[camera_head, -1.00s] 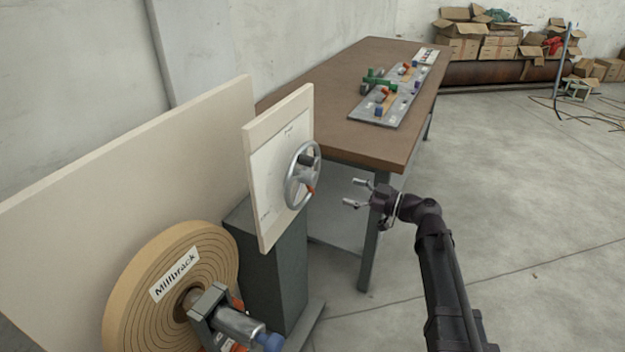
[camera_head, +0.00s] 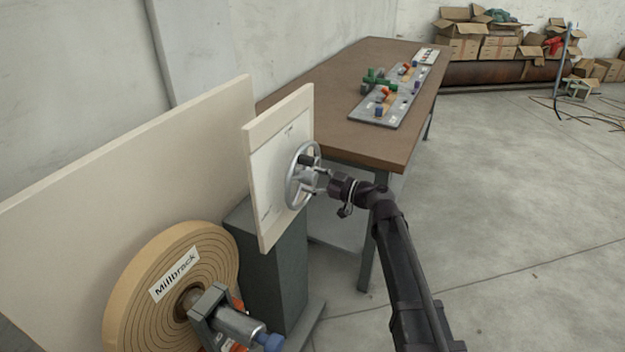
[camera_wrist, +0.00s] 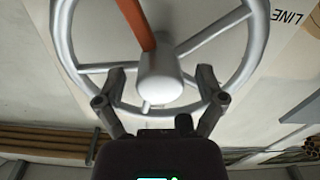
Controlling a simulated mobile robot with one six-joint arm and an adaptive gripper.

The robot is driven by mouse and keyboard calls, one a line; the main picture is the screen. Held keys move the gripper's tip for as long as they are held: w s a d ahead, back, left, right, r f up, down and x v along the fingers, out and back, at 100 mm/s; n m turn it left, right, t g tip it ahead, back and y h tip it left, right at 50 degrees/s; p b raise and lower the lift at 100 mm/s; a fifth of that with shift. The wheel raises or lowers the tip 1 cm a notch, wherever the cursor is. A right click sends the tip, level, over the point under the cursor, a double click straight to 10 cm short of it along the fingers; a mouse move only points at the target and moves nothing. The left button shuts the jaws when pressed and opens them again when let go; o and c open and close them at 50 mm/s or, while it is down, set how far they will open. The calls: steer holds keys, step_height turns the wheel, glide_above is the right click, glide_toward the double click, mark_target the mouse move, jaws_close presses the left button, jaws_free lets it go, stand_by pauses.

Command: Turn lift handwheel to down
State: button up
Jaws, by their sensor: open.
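The lift handwheel (camera_head: 293,178) is a silver spoked wheel on an upright cream panel in the head view. In the wrist view the wheel rim (camera_wrist: 259,62) fills the upper half, with a grey hub (camera_wrist: 160,76) and one orange-red spoke or pointer (camera_wrist: 136,22) running up from it. My gripper (camera_head: 316,181) is at the right side of the wheel in the head view. Its two fingers (camera_wrist: 162,84) are apart, one on each side of the hub, close to the wheel's lower part. I cannot tell whether they touch the wheel.
The panel (camera_head: 262,215) stands on a dark grey-green pedestal (camera_head: 280,275). A tan roll (camera_head: 130,295) labelled Millbrack is at the lower left. A brown-topped table (camera_head: 330,115) with parts on a plate stands behind the wheel.

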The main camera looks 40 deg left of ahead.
steer(key=shift+c, duration=0.2)
jaws_close()
steer(key=shift+s+a, duration=0.1)
steer(key=shift+a, duration=0.05)
